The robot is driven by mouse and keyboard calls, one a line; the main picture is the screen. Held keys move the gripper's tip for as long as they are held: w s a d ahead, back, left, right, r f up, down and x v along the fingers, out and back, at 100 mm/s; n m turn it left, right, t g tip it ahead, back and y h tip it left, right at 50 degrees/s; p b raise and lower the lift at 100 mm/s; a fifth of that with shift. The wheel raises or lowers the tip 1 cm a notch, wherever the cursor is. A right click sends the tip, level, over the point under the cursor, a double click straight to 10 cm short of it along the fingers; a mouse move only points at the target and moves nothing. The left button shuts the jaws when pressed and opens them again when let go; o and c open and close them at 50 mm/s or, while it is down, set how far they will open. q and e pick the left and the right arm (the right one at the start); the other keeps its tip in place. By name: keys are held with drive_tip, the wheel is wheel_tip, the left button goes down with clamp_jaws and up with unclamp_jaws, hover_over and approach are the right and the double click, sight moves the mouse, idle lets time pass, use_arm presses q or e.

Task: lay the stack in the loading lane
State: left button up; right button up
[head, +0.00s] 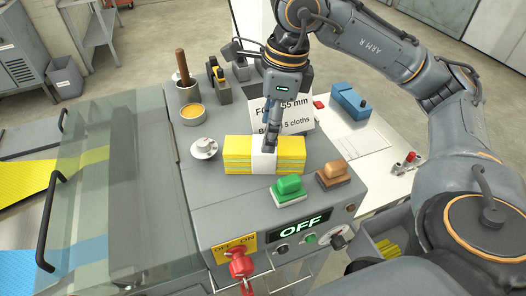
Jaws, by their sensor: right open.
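A stack of yellow cloths (237,160) with a white band around its middle lies flat on the grey machine top. My right gripper (267,146) points down over the white band, its fingertips at or just above the stack; I cannot tell if they touch it. It is open, with its fingers seen nearly edge-on. My left gripper is not in view. I cannot tell for certain which part of the machine top is the loading lane.
Green (289,187) and brown (333,172) handled blocks stand in front of the stack. A clear cover (120,190) spans the left.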

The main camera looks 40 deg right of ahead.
sight(264, 155)
drive_tip(key=shift+s+f, duration=0.1)
drive_tip(key=shift+f, duration=0.35)
drive_tip(key=shift+a+f+p, duration=0.2)
drive_tip(key=shift+f+p, duration=0.65)
drive_tip(key=shift+f, duration=0.15)
drive_tip(key=f, duration=0.2)
drive_tip(key=shift+w+a+f+p, duration=0.15)
drive_tip(key=shift+w+f+p, duration=0.15)
drive_tip(key=shift+p, duration=0.1)
drive_tip(key=shift+f, duration=0.45)
drive_tip(key=shift+c, duration=0.2)
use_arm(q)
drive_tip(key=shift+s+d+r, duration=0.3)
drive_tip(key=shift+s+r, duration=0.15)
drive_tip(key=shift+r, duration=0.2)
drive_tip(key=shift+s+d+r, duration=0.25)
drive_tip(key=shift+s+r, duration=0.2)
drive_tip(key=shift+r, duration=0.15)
use_arm(e)
drive_tip(key=shift+w+r, duration=0.1)
drive_tip(key=c, duration=1)
